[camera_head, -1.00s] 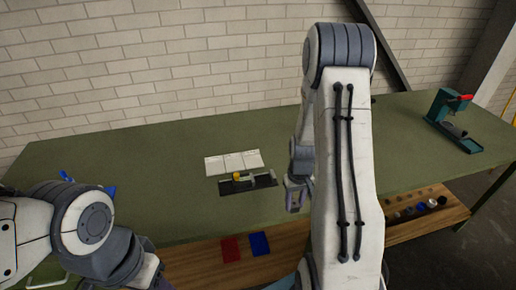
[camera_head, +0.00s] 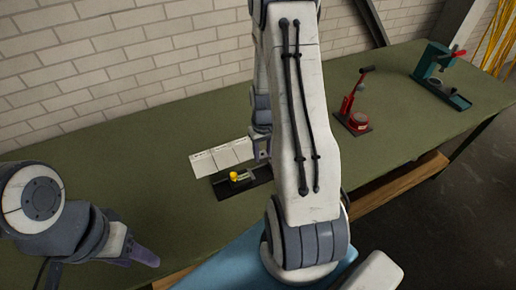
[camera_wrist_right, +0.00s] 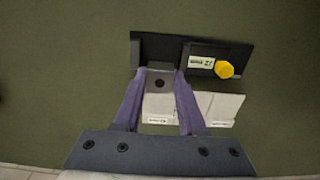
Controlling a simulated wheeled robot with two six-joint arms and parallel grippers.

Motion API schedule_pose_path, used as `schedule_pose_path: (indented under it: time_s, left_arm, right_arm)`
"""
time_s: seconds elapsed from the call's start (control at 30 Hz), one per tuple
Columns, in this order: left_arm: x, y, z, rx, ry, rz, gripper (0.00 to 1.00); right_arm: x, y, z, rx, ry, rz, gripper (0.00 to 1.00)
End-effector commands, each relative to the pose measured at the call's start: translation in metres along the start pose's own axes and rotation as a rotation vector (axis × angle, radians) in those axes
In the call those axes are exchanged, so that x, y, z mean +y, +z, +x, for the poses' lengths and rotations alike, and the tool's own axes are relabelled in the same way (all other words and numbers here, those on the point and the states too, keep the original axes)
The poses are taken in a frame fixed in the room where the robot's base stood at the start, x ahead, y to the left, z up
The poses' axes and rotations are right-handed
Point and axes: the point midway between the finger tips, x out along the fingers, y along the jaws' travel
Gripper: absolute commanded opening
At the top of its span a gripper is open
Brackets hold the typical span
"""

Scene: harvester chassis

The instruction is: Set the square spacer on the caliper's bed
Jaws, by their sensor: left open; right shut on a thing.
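The caliper (camera_head: 228,188) lies on the green table as a dark flat base with a yellow knob. In the right wrist view its black bed (camera_wrist_right: 236,50) shows with a small label and the yellow knob (camera_wrist_right: 224,69) right of my fingers. My right gripper (camera_wrist_right: 160,74) is shut on a grey square piece with a dark central hole, the square spacer (camera_wrist_right: 160,95). It overlaps the bed's left part in that view; I cannot tell whether it touches. In the head view the right gripper (camera_head: 262,149) is by the bed's right end. My left gripper (camera_head: 143,257) is open, away at lower left.
White cards (camera_head: 221,157) lie along the caliper's far side. A red device (camera_head: 355,113) and a teal device (camera_head: 440,75) stand to the right. A brick wall (camera_head: 100,70) runs behind. The table left of the caliper is clear.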

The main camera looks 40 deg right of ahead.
Motion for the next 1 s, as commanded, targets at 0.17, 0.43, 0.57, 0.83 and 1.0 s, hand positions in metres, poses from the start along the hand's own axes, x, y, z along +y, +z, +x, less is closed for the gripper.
schedule_pose_path:
  time_s: [0.17,0.43,0.57,0.83,1.0]
  left_arm:
    - [0.0,0.0,0.0,0.0,0.0,0.0,0.5]
    - [-0.001,0.001,0.008,0.0,0.0,-0.001,0.5]
    - [-0.001,0.001,0.018,0.0,0.0,-0.002,0.5]
    - [-0.002,0.002,0.033,0.0,0.0,-0.005,0.5]
    - [-0.002,0.002,0.033,0.0,0.0,-0.006,0.5]
  right_arm:
    - [-0.001,0.0,0.0,0.0,0.0,-0.001,0.0]
    - [-0.002,0.001,0.011,0.001,0.0,-0.002,0.0]
    - [-0.002,0.001,0.023,0.001,0.0,-0.003,0.0]
    - [-0.002,0.001,0.043,0.0,0.0,-0.003,0.0]
    - [-0.002,0.001,0.044,0.001,0.0,-0.003,0.0]
